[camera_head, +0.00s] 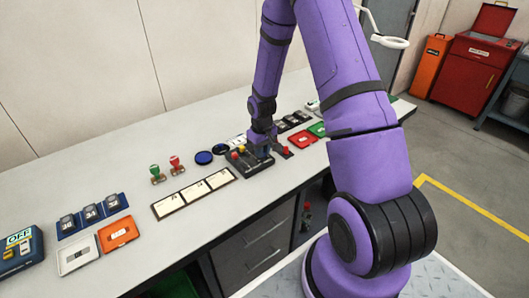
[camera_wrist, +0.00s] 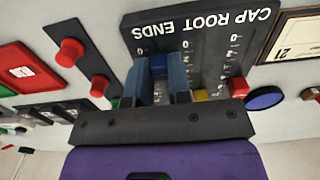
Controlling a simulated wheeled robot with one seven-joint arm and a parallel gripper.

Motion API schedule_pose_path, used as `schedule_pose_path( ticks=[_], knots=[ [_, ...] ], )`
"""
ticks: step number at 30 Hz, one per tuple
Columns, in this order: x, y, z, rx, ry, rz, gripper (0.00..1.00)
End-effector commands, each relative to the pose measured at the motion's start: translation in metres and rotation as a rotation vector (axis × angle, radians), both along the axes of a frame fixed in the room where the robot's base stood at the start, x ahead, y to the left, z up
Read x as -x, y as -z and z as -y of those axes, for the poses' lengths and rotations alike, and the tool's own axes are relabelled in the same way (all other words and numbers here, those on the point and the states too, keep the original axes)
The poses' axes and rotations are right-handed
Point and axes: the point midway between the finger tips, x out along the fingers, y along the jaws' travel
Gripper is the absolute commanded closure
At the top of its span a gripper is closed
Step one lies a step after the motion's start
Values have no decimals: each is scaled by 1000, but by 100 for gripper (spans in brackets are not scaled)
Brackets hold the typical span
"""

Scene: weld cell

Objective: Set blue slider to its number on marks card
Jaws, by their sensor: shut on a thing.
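A dark slider panel (camera_wrist: 200,40) lettered "CAP ROOT ENDS" fills the middle of the wrist view, upside down; it also shows in the head view (camera_head: 262,165). My gripper (camera_wrist: 158,80) is over it, shut on the blue slider (camera_wrist: 158,65) with a finger on each side. Beside it are a yellow slider (camera_wrist: 200,95) and a red slider (camera_wrist: 238,88), partly hidden by my gripper. A framed card (camera_wrist: 292,38) at the right shows "21"; its strip (camera_head: 193,194) lies left of the panel in the head view. Its other writing is too small to read.
A small dark plate with red knobs (camera_wrist: 68,52) stands close beside the panel. Red and green stamps (camera_head: 155,173), a dark blue disc (camera_head: 204,158) and an orange tray (camera_head: 118,233) are on the bench (camera_head: 190,225). The bench front edge is fairly clear.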

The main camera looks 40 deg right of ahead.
Motion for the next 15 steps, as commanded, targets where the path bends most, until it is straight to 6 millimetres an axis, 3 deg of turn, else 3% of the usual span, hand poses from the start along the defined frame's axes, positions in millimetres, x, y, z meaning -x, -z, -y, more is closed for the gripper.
schedule_pose_path(
  ticks=[3, 10, 11, 12, 14, 15],
  knots=[
    [-13, 0, -1, 0, -1, 1, 100],
    [-13, 0, -1, 0, 0, 0, 100],
    [-13, 0, -1, 0, 0, 0, 77],
    [-13, 0, -1, 0, 0, 0, 68],
    [-13, 0, -1, 0, 0, 0, 55],
    [-13, 0, -1, 0, 0, 0, 55]
  ],
)
